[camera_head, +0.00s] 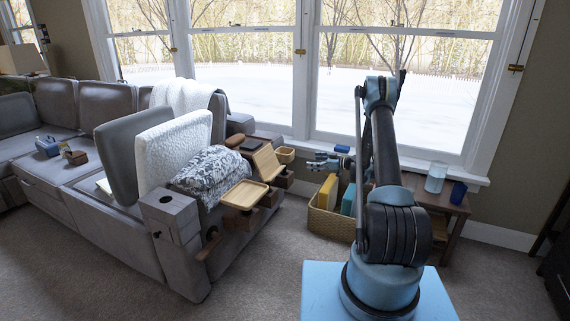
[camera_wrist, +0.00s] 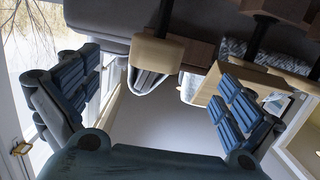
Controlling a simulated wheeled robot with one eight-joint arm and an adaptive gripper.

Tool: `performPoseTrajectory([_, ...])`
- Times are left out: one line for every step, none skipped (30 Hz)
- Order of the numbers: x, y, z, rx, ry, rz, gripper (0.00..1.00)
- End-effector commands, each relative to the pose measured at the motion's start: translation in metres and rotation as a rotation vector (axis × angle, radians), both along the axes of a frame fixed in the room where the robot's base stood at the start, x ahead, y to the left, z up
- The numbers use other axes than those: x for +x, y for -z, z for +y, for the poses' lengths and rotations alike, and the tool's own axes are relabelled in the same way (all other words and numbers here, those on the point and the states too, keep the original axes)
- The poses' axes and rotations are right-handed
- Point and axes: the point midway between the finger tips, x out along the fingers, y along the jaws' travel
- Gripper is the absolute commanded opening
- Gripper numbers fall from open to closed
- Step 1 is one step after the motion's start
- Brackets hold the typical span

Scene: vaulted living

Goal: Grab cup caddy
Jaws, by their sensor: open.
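The cup caddy looks to be the small round light-wood holder (camera_head: 284,154) at the window end of the sofa arm. In the wrist view a light-wood, rounded cup-like holder (camera_wrist: 155,52), likely the same one, hangs by a dark strip, past the fingertips and between them. My gripper (camera_head: 320,163) is to the right of the holder in the head view, its fingers pointing left towards it. In the wrist view my gripper (camera_wrist: 158,95) has its two blue-grey padded fingers spread wide. Nothing is between the pads, and I see no contact.
A light-wood tray (camera_head: 245,194) and a tilted wooden stand (camera_head: 267,160) are on the sofa arm beside the holder. A wicker basket (camera_head: 330,222) with yellow and blue items stands below my gripper. A side table (camera_head: 447,206) is at the right. Windows are behind.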

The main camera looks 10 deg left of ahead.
Motion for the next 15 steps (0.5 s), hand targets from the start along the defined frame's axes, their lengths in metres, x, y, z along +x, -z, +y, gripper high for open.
performPoseTrajectory([0.001, 0.001, 0.005, 0.001, -0.002, -0.002, 1.0])
performPoseTrajectory([0.002, 0.002, 0.008, 0.001, -0.001, -0.002, 1.0])
performPoseTrajectory([0.004, 0.003, 0.013, 0.001, -0.002, -0.002, 1.0])
performPoseTrajectory([0.005, 0.003, 0.018, 0.001, -0.002, -0.002, 1.0])
performPoseTrajectory([0.007, 0.004, 0.023, 0.001, -0.003, -0.002, 1.0])
performPoseTrajectory([0.01, 0.005, 0.03, 0.001, -0.003, -0.002, 1.0])
performPoseTrajectory([0.012, 0.006, 0.034, 0.002, -0.002, -0.001, 1.0])
performPoseTrajectory([0.013, 0.007, 0.04, 0.002, -0.002, -0.001, 1.0])
performPoseTrajectory([0.016, 0.008, 0.046, 0.001, -0.003, -0.001, 1.0])
performPoseTrajectory([0.018, 0.009, 0.051, 0.001, -0.003, -0.001, 1.0])
performPoseTrajectory([0.02, 0.01, 0.056, 0.001, -0.002, -0.001, 1.0])
performPoseTrajectory([0.022, 0.01, 0.063, 0.001, -0.002, -0.001, 1.0])
performPoseTrajectory([0.024, 0.011, 0.068, 0.0, -0.003, -0.002, 1.0])
performPoseTrajectory([0.025, 0.012, 0.073, 0.001, -0.003, -0.001, 1.0])
performPoseTrajectory([0.028, 0.013, 0.079, 0.0, -0.002, -0.002, 1.0])
